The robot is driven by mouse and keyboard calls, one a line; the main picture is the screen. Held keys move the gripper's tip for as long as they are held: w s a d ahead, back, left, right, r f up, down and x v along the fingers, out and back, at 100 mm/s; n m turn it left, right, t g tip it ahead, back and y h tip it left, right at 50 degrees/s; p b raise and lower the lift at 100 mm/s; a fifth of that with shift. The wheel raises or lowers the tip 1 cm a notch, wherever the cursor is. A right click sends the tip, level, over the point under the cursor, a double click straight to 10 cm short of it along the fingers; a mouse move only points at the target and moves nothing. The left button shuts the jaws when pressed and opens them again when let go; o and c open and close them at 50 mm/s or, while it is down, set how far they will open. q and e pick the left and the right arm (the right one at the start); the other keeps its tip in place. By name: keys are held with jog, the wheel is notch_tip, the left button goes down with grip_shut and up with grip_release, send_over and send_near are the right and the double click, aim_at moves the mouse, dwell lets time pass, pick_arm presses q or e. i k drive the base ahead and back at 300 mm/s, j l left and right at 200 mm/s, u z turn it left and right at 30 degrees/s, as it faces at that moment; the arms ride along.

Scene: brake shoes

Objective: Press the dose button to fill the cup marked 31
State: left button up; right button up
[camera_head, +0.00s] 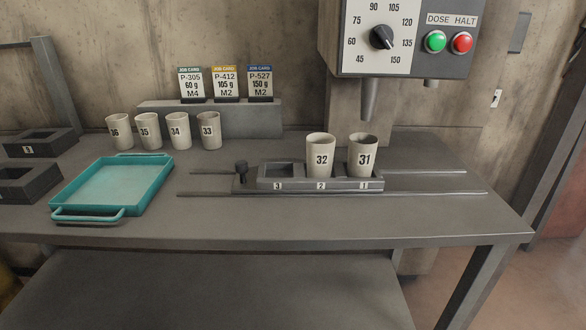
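The cup marked 31 (363,157) stands upright in the right slot, labelled 1, of a dark sliding carrier (302,184). The dispenser nozzle (369,99) hangs just above it. The cup marked 32 (320,156) stands in the middle slot, labelled 2; slot 3 at the left is empty. The green DOSE button (435,41) is on the dispenser panel (408,14), with the red HALT button (462,43) to its right. The dial (383,38) has a black knob; its exact setting is hard to read. Neither of my grippers is in view.
Cups marked 36 (120,131), 35 (149,131), 34 (180,130) and 33 (209,131) stand at the back left. A teal tray (112,186) lies empty. Job cards (224,84) stand on a grey block (248,122). Dark holders (27,184) are at far left. The table front (330,222) is clear.

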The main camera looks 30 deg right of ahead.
aim_at(436, 42)
jog(key=l+z, duration=0.15)
jog(key=z, duration=1.5)
